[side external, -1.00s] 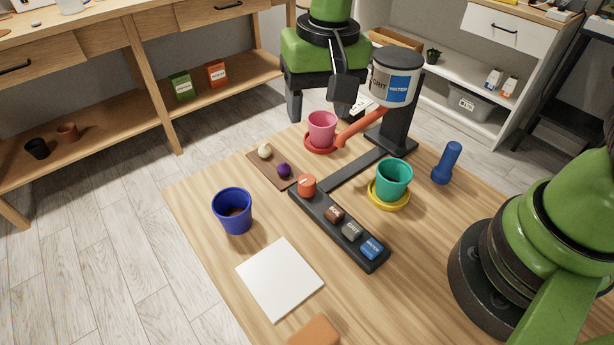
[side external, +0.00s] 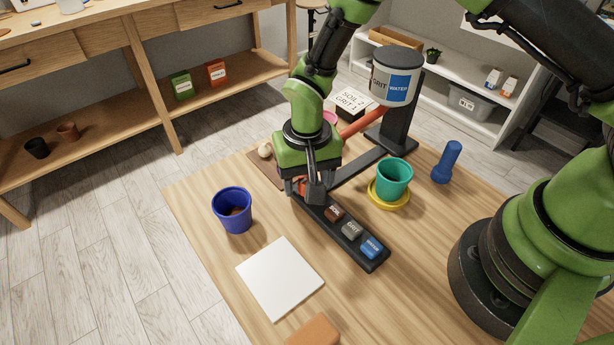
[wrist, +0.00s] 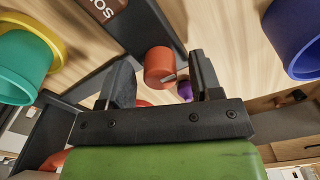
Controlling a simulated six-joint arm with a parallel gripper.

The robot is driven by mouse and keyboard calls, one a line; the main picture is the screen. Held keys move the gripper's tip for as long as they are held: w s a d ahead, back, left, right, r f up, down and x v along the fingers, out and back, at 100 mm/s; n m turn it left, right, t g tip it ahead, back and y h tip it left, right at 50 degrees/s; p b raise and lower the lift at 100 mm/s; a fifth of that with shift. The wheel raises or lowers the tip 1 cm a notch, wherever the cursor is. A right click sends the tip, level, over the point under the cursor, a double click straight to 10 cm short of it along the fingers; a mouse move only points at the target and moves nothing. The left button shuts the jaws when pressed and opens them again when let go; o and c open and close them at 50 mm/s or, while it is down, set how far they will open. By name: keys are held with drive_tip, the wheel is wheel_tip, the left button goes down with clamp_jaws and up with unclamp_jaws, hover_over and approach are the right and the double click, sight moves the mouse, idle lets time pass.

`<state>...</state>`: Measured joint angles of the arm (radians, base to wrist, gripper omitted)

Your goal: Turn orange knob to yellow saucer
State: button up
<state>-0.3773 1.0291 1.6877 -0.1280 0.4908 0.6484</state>
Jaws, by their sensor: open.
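The orange knob (wrist: 159,62) stands on the end of the dark console (side external: 343,233), with a pale mark on it in the wrist view. My gripper (wrist: 161,78) is open, its fingers on either side of the knob in that view; I cannot tell whether they touch it. In the side view my gripper (side external: 309,190) hides most of the knob. The yellow saucer (side external: 389,206) holds a teal pot (side external: 394,178). The orange-red spout (side external: 361,123) below the grit/water hopper (side external: 396,75) slants toward the pink pot (side external: 330,117), which is mostly hidden by my arm.
Soil, grit and water buttons (side external: 351,230) line the console. A blue pot (side external: 233,211) and a white sheet (side external: 279,278) lie to its left. A purple ball (wrist: 185,91) is near the knob. A blue bottle-shaped object (side external: 446,163) stands right of the yellow saucer.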

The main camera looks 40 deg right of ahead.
drive_tip(key=shift+f, duration=0.1)
drive_tip(key=c, duration=0.9)
drive_tip(key=shift+n, duration=0.3)
drive_tip(key=n, duration=0.9)
idle(0.4)
drive_tip(key=o, duration=0.9)
